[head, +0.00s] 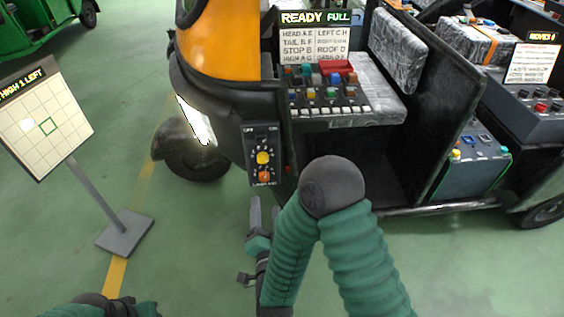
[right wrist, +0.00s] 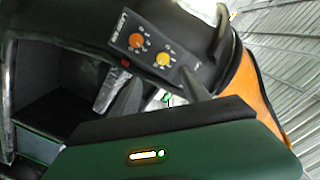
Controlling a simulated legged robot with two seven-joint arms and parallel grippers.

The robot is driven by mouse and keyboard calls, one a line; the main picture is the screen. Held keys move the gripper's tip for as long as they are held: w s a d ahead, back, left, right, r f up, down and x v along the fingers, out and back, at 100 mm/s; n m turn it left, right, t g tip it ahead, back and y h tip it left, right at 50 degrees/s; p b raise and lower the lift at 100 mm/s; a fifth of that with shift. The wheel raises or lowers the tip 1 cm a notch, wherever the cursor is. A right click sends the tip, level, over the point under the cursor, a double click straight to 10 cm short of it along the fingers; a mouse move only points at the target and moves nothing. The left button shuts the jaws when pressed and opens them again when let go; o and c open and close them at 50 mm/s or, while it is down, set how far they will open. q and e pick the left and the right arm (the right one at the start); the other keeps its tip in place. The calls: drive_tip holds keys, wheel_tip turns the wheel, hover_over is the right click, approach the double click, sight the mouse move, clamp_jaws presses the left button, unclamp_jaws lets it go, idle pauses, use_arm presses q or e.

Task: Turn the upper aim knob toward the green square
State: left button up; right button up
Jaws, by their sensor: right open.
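The upper aim knob (head: 263,158) is yellow and sits on a dark panel on the rickshaw's front, above an orange lower knob (head: 264,176). In the right wrist view the yellow knob (right wrist: 163,60) lies just beyond the fingertips, roughly between them. The green square (head: 48,126) is an outline on a white grid board (head: 72,108) headed "HIGH 1 LEFT". A pale bright spot shows left of it. My right gripper (head: 265,207) is open and empty, below the panel in the head view, apart from the knob. My left gripper is out of frame; only part of that arm shows.
A console (head: 345,110) with several buttons and a "READY FULL" sign stands right of the panel. The lit headlamp (head: 194,121) and front wheel (head: 190,152) are to its left. The board's stand (head: 126,235) is on the floor. Floor between stand and rickshaw is clear.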

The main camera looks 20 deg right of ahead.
sight(263, 161)
drive_tip(key=x, duration=0.5)
drive_tip(key=b+x, duration=0.1)
drive_tip(key=x, duration=0.4)
drive_tip(key=r+x, duration=0.1)
drive_tip(key=x, duration=0.5)
drive_tip(key=shift+d, duration=0.15)
drive_tip(key=shift+w, duration=0.25)
drive_tip(key=shift+r, duration=0.1)
drive_tip(key=shift+d, duration=0.1)
drive_tip(key=shift+c, duration=1.3)
clamp_jaws()
